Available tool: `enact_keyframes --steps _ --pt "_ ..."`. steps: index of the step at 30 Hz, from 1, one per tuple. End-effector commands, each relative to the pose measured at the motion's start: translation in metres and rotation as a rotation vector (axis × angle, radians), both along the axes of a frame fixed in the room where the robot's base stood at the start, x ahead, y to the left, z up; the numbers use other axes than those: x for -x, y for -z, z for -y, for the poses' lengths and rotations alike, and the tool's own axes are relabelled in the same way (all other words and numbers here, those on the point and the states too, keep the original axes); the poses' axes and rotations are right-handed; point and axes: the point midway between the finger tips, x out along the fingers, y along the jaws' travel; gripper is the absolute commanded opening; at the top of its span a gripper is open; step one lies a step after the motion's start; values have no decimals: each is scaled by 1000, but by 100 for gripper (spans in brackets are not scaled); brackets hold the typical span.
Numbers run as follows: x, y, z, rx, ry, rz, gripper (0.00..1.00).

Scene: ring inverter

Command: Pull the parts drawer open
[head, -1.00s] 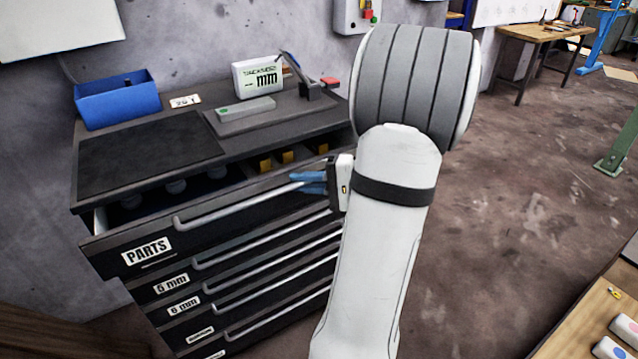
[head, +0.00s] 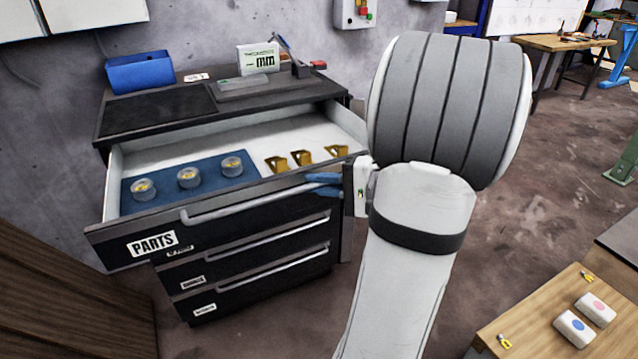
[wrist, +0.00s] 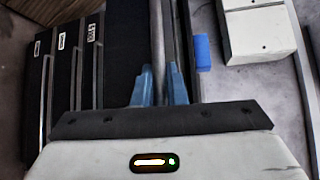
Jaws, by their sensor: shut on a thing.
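The parts drawer (head: 118,256) is the top drawer of a dark cabinet, with a white PARTS label. It stands well out from the cabinet, and its inside shows. A blue mat in it holds three round clear-topped pieces (head: 189,178), and three yellow brackets (head: 303,158) lie to their right. My gripper (head: 325,185) is at the right end of the long bar handle (head: 235,206), its blue fingers shut on it. In the wrist view the blue fingers (wrist: 160,88) sit on either side of the grey handle bar (wrist: 158,45).
Lower drawers (head: 250,265) below are shut. The cabinet top carries a blue bin (head: 141,72) and a display box (head: 258,57). A wooden table (head: 540,325) with small items stands at lower right. Wooden furniture (head: 70,280) stands at lower left. Floor between is clear.

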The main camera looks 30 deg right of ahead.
Motion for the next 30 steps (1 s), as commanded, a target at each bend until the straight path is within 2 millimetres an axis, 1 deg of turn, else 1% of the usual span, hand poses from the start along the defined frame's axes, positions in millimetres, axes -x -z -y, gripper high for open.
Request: enact_keyframes --steps 15,16,19,26,30 --pt "3 1 0 0 3 -1 0" --pt "3 1 0 0 3 -1 12" --pt "3 1 0 0 3 -1 21" --pt "3 0 0 0 2 0 21" --pt "11 -2 7 1 4 0 21"
